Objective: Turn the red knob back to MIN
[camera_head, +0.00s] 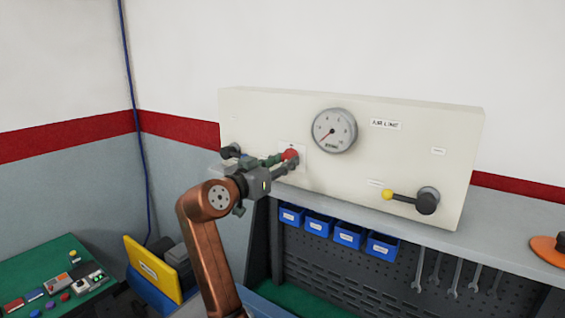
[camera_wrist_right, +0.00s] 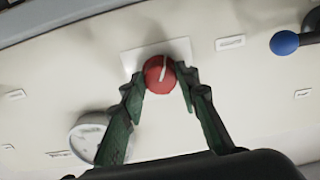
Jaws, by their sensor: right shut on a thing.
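The red knob (camera_head: 291,155) sits on a white plate on the cream panel (camera_head: 260,110), left of the gauge. In the right wrist view the red knob (camera_wrist_right: 159,74) shows a pale pointer line on its face, with the white plate (camera_wrist_right: 180,50) behind it. My right gripper (camera_head: 285,162) reaches the knob from the left front. Its green fingers (camera_wrist_right: 160,88) are shut on the knob's two sides. Any MIN mark is too small to read. My left gripper is not in view.
A round gauge (camera_head: 334,131) is right of the knob, its red needle pointing lower left. A yellow-tipped lever (camera_head: 410,199) is at the panel's right. A dark lever handle (camera_head: 231,151) is at the left, close to my gripper. Blue bins (camera_head: 348,235) and wrenches hang below.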

